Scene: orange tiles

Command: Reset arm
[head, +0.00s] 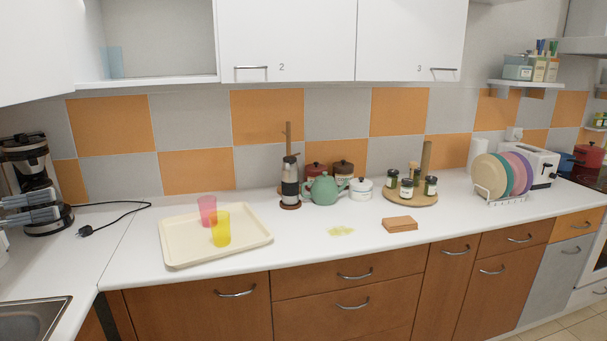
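My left gripper (58,202) comes in at the left edge of the head view. Its two grey fingers point right and are spread apart, with nothing seen between them. It appears in front of the black and silver coffee maker (40,160); I cannot tell whether it touches it. My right gripper is not in view.
A cream tray (180,245) holds a pink cup (207,208) and a yellow cup (221,230). A green teapot (325,190), a round spice board (410,200), a dish rack (505,198) and a toaster (535,165) stand along the counter. The counter's front middle is mostly clear.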

